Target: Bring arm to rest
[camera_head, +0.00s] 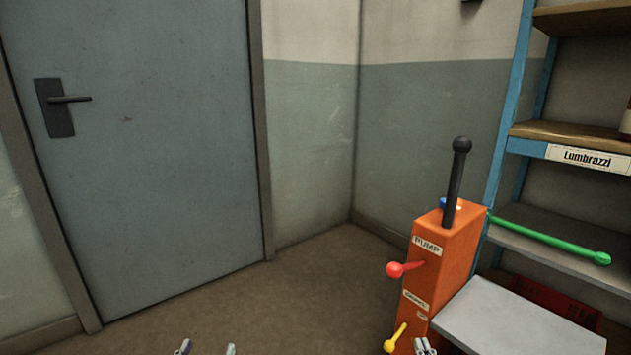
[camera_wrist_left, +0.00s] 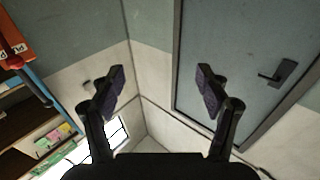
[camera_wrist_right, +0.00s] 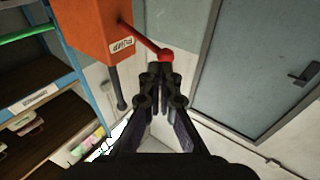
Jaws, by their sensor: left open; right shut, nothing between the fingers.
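My left gripper (camera_head: 207,349) shows only its fingertips at the bottom edge of the head view. In the left wrist view (camera_wrist_left: 161,90) its fingers are spread apart with nothing between them. My right gripper (camera_head: 426,347) just enters the bottom of the head view, in front of the orange pump box (camera_head: 442,262). In the right wrist view (camera_wrist_right: 161,72) its fingers are together and empty. The red knob (camera_wrist_right: 165,55) shows just beyond these fingertips there; I cannot tell whether they touch. Most of both arms is out of view.
Floor before the grey door (camera_head: 150,150) is clear.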

